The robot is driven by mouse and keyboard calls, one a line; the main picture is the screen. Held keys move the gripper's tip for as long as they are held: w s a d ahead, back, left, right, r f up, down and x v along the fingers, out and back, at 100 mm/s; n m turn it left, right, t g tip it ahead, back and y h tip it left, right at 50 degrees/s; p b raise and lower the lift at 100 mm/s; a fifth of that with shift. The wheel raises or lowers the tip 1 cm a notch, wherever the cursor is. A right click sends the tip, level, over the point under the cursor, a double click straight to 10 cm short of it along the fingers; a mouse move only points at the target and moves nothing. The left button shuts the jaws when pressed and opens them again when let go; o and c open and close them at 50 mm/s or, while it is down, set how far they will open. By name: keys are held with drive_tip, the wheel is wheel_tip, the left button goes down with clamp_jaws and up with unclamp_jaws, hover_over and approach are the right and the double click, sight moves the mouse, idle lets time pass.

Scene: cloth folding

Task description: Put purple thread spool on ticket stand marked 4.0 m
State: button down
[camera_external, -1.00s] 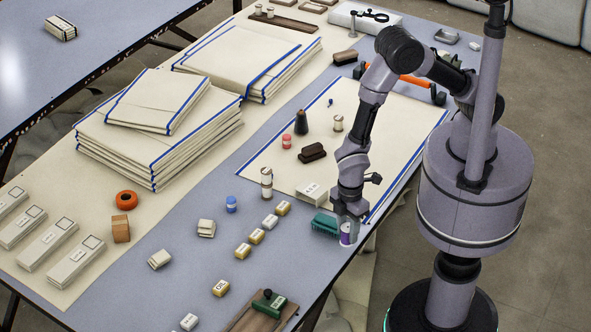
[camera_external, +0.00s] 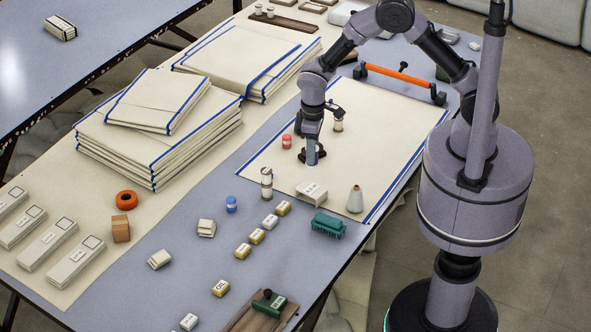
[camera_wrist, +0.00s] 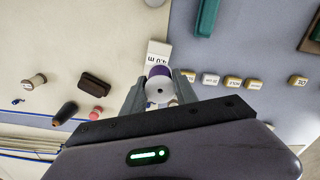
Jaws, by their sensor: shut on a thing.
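My gripper (camera_external: 312,148) is shut on the purple thread spool (camera_external: 313,158) and holds it over the cream cloth. In the wrist view the spool (camera_wrist: 158,92) sits between the two fingers, its white end facing the camera and purple thread showing beyond it. The ticket stand marked 4.0 m (camera_wrist: 159,52) is a white block just past the spool in the wrist view, its lower part hidden by the spool. In the external view the ticket stand (camera_external: 311,192) lies on the cloth's near edge, in front of the gripper and apart from it.
A dark brown block (camera_external: 322,151) and pink spool (camera_external: 287,141) are close to my gripper. Several small labelled blocks lie nearer.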

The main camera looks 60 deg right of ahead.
drive_tip(key=shift+w+d+f, duration=0.15)
drive_tip(key=shift+w+d, duration=0.1)
drive_tip(key=shift+d, duration=0.1)
wheel_tip(320, 180, down, 10)
drive_tip(key=b, duration=0.3)
drive_tip(key=shift+b, duration=0.4)
drive_tip(key=c, duration=1)
unclamp_jaws()
drive_tip(key=shift+o, duration=0.2)
wheel_tip(320, 180, up, 13)
drive_tip(key=p, duration=0.4)
drive_tip(key=shift+f+p, duration=0.1)
drive_tip(key=shift+p, duration=0.2)
drive_tip(key=s+d+r+m+t, duration=0.2)
drive_tip(key=d+r+m, duration=0.15)
drive_tip(key=r, duration=0.95)
drive_tip(key=s+d+r+m+t+y, duration=0.1)
drive_tip(key=s+d+r+m+t, duration=0.1)
drive_tip(key=s+r, duration=0.4)
drive_tip(key=s+d+r+m+t+y, duration=0.1)
drive_tip(key=s+d+r, duration=0.4)
drive_tip(key=s, duration=0.8)
drive_tip(key=shift+s+d+r+m+t, duration=0.15)
drive_tip(key=shift+d+r+m+t, duration=0.2)
drive_tip(key=shift+r+m, duration=0.45)
